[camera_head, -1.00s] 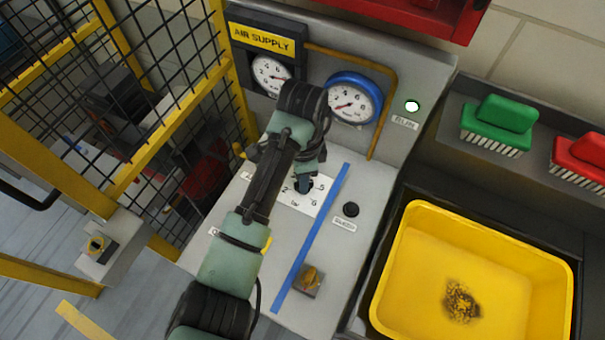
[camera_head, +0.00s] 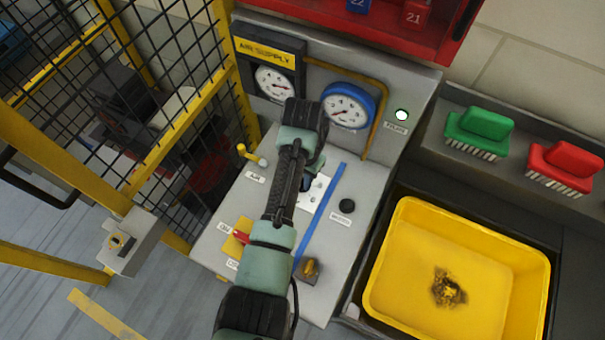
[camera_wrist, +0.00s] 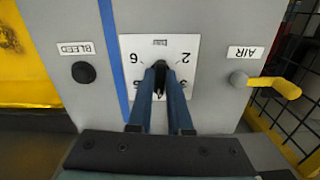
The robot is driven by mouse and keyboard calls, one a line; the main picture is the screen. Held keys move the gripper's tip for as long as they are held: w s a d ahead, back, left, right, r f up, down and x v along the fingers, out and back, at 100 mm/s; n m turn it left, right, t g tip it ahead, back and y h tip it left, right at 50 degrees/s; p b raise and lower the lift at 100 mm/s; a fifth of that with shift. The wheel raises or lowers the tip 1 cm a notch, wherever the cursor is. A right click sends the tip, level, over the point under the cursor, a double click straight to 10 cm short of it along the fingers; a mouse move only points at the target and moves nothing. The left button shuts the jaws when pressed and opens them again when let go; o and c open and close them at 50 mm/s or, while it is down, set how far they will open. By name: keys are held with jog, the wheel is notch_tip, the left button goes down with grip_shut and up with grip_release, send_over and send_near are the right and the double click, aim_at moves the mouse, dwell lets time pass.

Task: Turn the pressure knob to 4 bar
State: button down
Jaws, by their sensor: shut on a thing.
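The pressure knob (camera_wrist: 161,66) is a small black knob on a white dial plate (camera_wrist: 175,47) with printed numbers; 6, 2, 5 and 3 show in the wrist view. My gripper (camera_wrist: 161,72) is shut on the knob, its two blue fingers on either side of it. The fingers hide part of the dial, and I cannot read the knob's pointer. In the head view my arm covers the knob and much of the plate (camera_head: 318,188). The blue-rimmed gauge (camera_head: 347,107) and the dark-rimmed gauge (camera_head: 273,83) stand behind; their exact readings are too small to tell.
A black BLEED button (camera_head: 347,205) and blue stripe (camera_head: 322,212) lie right of the dial. The mesh fence (camera_head: 190,95) borders the left, a yellow bin (camera_head: 455,245) the right.

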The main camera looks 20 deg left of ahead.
jog(key=shift+n, duration=0.6)
jog(key=shift+w, duration=0.1)
jog(key=c, duration=0.8)
grip_release()
jog(key=shift+c, duration=0.2)
jog(key=shift+r, duration=0.1)
notch_tip(320, 180, up, 13)
jog(key=p, duration=0.2)
